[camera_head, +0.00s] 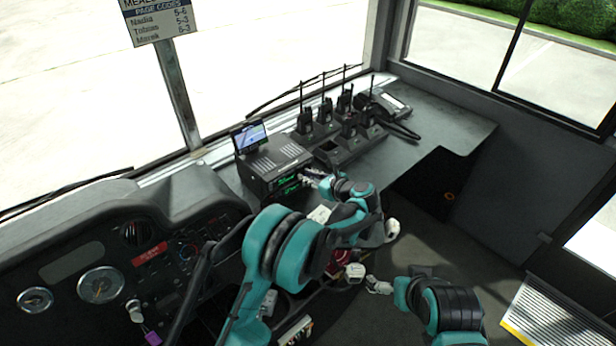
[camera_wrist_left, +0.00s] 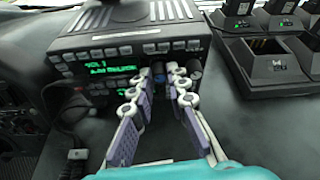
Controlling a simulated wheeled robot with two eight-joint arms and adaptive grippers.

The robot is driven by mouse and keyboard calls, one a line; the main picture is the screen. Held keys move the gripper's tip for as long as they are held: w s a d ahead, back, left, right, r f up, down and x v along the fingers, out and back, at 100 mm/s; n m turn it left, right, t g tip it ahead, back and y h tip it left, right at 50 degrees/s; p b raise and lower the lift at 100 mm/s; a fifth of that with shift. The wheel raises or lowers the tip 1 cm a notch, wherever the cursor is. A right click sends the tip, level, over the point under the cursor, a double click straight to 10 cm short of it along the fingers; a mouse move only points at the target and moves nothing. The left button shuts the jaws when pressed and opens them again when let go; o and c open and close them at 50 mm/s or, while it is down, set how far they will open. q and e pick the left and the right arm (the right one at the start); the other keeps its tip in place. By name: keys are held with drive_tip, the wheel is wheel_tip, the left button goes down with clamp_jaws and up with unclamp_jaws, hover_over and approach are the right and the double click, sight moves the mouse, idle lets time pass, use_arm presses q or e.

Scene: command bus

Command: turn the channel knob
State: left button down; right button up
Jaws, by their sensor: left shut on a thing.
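The black radio unit (camera_head: 273,165) stands on the counter beside the dashboard, with green lit displays on its front. In the left wrist view its front face (camera_wrist_left: 100,62) shows rows of buttons and green text. My left gripper (camera_head: 308,178) is at the right part of this front. In the left wrist view its fingers (camera_wrist_left: 170,76) are closed around a small dark knob (camera_wrist_left: 159,72), mostly hidden between the fingertips. Another knob (camera_wrist_left: 195,72) shows just right of the fingers. The knob labels are too small to read. My right gripper (camera_head: 374,285) is low over the floor, away from the radio.
A small screen (camera_head: 250,137) sits on top of the radio. Several handheld radios stand in chargers (camera_head: 345,148) to its right, with a desk phone (camera_head: 385,103) beyond. The counter's right part (camera_head: 455,130) is clear. The dashboard (camera_head: 110,245) lies left.

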use_arm(q)
drive_tip(key=c, duration=1.5)
unclamp_jaws()
